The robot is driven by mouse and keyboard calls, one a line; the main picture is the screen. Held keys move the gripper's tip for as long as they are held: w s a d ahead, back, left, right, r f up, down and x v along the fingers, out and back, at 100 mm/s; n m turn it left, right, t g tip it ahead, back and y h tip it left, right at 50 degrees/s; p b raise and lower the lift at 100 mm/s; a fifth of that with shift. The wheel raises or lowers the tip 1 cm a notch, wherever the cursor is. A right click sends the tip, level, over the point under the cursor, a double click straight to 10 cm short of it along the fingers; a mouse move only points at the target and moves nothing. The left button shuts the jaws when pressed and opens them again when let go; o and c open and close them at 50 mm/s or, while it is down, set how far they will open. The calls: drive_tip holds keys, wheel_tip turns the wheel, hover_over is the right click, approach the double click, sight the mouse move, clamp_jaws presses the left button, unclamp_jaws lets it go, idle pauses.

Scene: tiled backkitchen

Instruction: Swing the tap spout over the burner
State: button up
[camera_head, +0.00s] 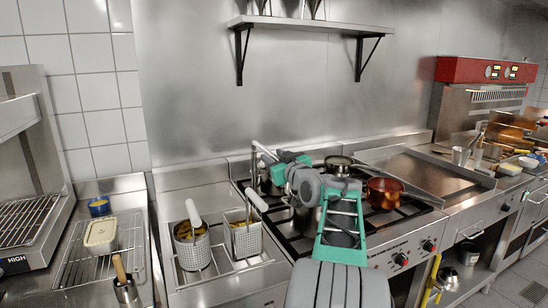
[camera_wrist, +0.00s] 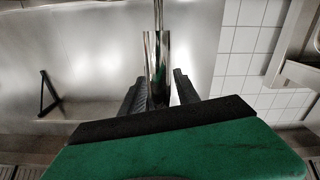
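The tap is a chrome pipe. In the head view its upright post and bent spout (camera_head: 264,151) stand at the back left of the stove, against the steel wall. In the wrist view a thick chrome tube of the tap (camera_wrist: 157,65) rises between the two dark fingers of my gripper (camera_wrist: 160,88), with a thinner rod above it. The fingers lie close on both sides of the tube; whether they press on it I cannot tell. In the head view my gripper (camera_head: 270,165) is at the tap, and its fingertips are hard to make out. Burners (camera_head: 285,228) lie below, partly hidden by my arm.
A copper-red pot (camera_head: 384,192) and a pan (camera_head: 338,161) stand on the stove right of my gripper. Fryer baskets (camera_head: 192,246) with raised handles stand to the left. A wall shelf (camera_head: 305,24) hangs above. A flat griddle (camera_head: 425,170) lies right.

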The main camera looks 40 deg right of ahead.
clamp_jaws()
idle(1.3)
